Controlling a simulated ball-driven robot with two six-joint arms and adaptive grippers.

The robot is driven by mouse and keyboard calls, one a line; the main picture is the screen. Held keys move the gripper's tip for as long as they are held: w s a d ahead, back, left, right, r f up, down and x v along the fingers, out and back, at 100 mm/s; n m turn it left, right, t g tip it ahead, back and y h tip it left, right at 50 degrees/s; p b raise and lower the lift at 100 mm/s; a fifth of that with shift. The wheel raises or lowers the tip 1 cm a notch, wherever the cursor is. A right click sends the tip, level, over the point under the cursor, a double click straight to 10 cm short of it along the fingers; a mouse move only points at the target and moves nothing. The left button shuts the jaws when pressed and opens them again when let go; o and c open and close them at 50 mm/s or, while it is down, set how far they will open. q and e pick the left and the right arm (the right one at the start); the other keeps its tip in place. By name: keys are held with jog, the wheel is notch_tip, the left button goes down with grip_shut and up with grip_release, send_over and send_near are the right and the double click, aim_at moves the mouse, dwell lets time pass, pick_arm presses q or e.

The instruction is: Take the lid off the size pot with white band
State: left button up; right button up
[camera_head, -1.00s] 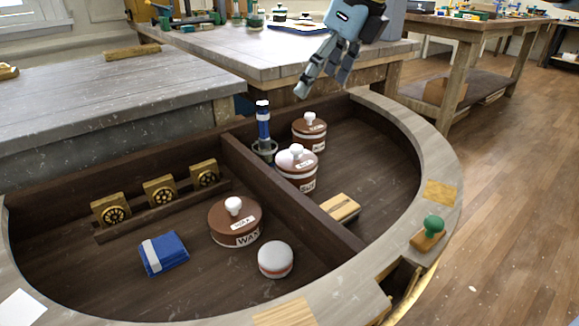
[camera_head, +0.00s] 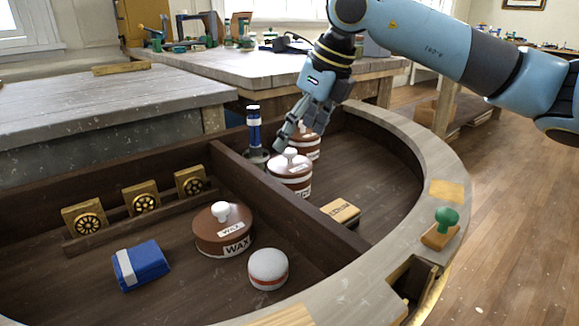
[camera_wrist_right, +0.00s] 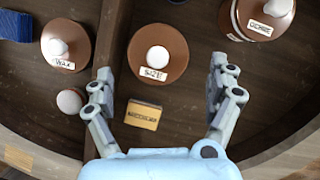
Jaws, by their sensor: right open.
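The size pot (camera_head: 289,177) is brown with a white band and stands in the right compartment of the curved tray, close to the divider. Its brown lid, with a pale round knob and a SIZE label (camera_wrist_right: 153,74), is on it. In the wrist view the lid (camera_wrist_right: 174,43) lies between the two spread fingers of my right gripper (camera_wrist_right: 161,70). My right gripper (camera_head: 292,137) is open and empty, just above the pot in the head view, and partly hides the pot behind. No contact with the lid shows. My left gripper is not in view.
Another brown lidded pot (camera_head: 312,147) stands just behind. A dark stand with a blue-handled tool (camera_head: 254,127) is left of the size pot. A small wooden block (camera_head: 340,213) lies in front. The wax pot (camera_head: 210,243) is across the divider (camera_head: 262,199).

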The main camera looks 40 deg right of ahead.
aim_at(289, 149)
jog(key=x, duration=0.2)
jog(key=b+x, duration=0.1)
jog(key=x, duration=0.1)
jog(key=shift+w+a+r, duration=0.1)
jog(key=shift+a, duration=0.15)
jog(key=shift+w+f, duration=0.15)
jog(key=shift+f, duration=0.3)
jog(key=c, duration=0.6)
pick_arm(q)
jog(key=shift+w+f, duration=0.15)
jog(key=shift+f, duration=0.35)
pick_arm(e)
jog(key=c, duration=0.8)
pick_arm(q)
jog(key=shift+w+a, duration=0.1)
pick_arm(e)
jog(key=shift+o, duration=0.2)
